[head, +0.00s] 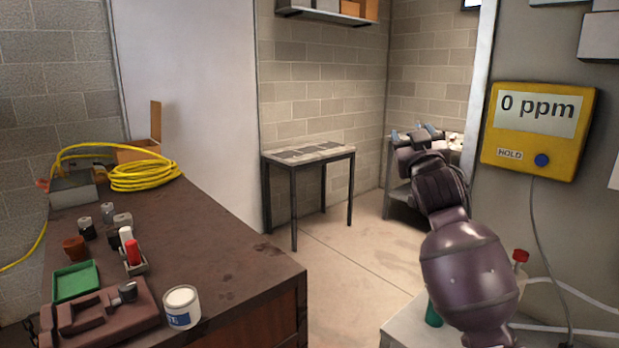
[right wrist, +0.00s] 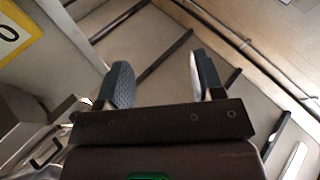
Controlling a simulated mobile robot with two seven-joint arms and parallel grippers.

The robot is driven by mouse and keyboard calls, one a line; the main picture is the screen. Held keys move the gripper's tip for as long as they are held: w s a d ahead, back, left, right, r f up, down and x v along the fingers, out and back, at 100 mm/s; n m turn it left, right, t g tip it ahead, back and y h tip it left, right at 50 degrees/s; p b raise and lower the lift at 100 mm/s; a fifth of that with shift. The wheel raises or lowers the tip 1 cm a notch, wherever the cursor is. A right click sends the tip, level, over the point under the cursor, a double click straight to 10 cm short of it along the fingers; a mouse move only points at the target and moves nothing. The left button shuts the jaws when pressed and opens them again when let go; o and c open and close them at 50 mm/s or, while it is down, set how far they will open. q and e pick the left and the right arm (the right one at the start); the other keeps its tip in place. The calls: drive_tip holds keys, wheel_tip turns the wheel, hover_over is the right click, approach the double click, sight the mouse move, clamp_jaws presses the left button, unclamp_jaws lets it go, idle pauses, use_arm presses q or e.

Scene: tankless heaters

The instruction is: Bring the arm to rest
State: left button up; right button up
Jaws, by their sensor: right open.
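My right arm rises from the lower right of the head view, with my right gripper (head: 418,133) raised in the air and pointing away toward the back of the room. Its two fingers are apart. In the right wrist view my right gripper (right wrist: 158,85) is open, with nothing between the fingers; floor and wall lie beyond them. My left arm and left gripper are in neither view.
A yellow meter (head: 541,130) reading "0 ppm" hangs on the right, close to my right arm. A brown workbench (head: 215,250) with a yellow hose (head: 145,175) and a white can (head: 181,307) is at left. A small table (head: 308,153) stands behind. Floor between is clear.

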drive_tip(key=s+d+f+g+y, duration=0.1)
drive_tip(key=s+f, duration=0.4)
drive_tip(key=f, duration=0.5)
drive_tip(key=s+f+g+y, duration=0.15)
drive_tip(key=s+f, duration=0.25)
drive_tip(key=f, duration=0.7)
drive_tip(key=s+d+f+g, duration=0.15)
drive_tip(key=s+f, duration=0.35)
drive_tip(key=f, duration=0.5)
drive_tip(key=s+d+f+m+g+h, duration=0.1)
drive_tip(key=s+d+f+g, duration=0.1)
drive_tip(key=s+f, duration=1)
drive_tip(key=s+d+f+g+h, duration=0.1)
drive_tip(key=s+f+g, duration=0.4)
drive_tip(key=s+f, duration=0.8)
drive_tip(key=s+d, duration=0.1)
drive_tip(key=s, duration=0.4)
drive_tip(key=shift+m, duration=0.4)
drive_tip(key=shift+f, duration=0.1)
